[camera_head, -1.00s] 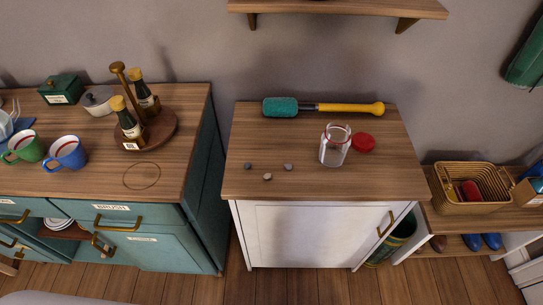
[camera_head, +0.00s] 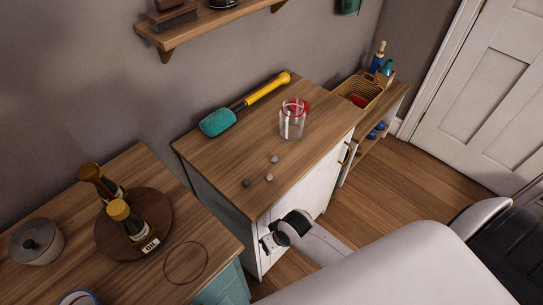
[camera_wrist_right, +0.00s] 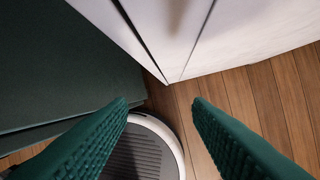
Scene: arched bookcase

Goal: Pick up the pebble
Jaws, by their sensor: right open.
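Three small pebbles lie apart on the wooden top of the white cabinet (camera_head: 215,160) in the head view: a dark grey one (camera_head: 246,183), a paler one (camera_head: 269,178) and a grey one (camera_head: 274,160). My right gripper (camera_head: 267,243) is in front of the cabinet, below the level of its top and apart from the pebbles. In the right wrist view its two green ribbed fingers (camera_wrist_right: 160,102) are spread, with nothing between them. That view shows no pebble. My left gripper is not in view.
A glass jar (camera_head: 291,123) with a red lid behind it and a teal-headed, yellow-handled tool (camera_head: 245,104) stand or lie farther back on the top. A teal cabinet with bottles on a round tray (camera_head: 104,238) is at left. A wall shelf (camera_head: 205,25) hangs above.

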